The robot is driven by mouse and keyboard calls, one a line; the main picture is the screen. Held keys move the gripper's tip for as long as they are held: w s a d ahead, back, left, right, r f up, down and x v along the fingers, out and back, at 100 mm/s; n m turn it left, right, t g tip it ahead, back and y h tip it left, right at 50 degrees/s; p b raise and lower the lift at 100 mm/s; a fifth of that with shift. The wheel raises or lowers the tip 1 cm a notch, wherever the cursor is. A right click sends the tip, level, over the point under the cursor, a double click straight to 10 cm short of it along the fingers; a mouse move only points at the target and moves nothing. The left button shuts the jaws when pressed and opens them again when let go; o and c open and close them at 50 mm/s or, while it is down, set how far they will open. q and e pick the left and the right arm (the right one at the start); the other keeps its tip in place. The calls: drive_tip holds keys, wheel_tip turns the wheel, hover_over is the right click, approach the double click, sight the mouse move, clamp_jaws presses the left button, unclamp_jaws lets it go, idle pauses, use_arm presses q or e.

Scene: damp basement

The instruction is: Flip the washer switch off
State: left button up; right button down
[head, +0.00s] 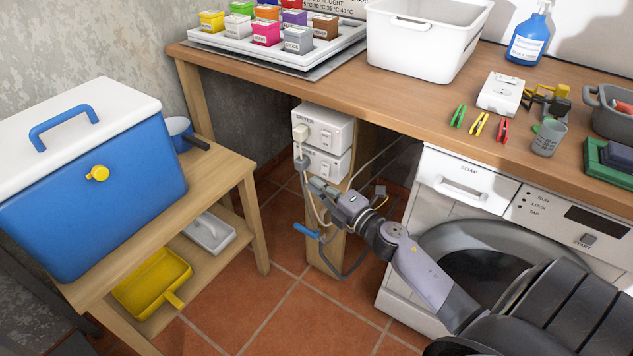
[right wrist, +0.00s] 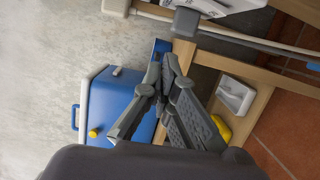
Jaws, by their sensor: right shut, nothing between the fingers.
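Two white switched socket boxes are mounted one above the other on a wooden post under the worktop. The upper box (head: 326,130) seems labelled DRYER and has a pale plug in it. The lower box (head: 331,166) also has a plug at its left; its label and switch position are too small or hidden to tell. My right gripper (head: 316,184) is just below the lower box, close to the plug and cord; I cannot tell whether it touches. In the right wrist view its fingers (right wrist: 170,66) are together and empty. My left gripper is not in view.
The washer (head: 462,187) stands right of the post, behind my right arm. Cables and a blue-handled valve (head: 306,231) are below the gripper. A blue cooler (head: 95,190) sits on a wooden stand at left. The worktop (head: 420,110) overhangs the boxes. Tiled floor between is clear.

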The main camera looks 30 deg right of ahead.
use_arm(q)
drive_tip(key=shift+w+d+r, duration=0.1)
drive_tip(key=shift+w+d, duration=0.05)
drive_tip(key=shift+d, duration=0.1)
use_arm(e)
drive_tip(key=s+d, duration=0.2)
drive_tip(key=s, duration=0.6)
drive_tip(key=shift+d+f, duration=0.1)
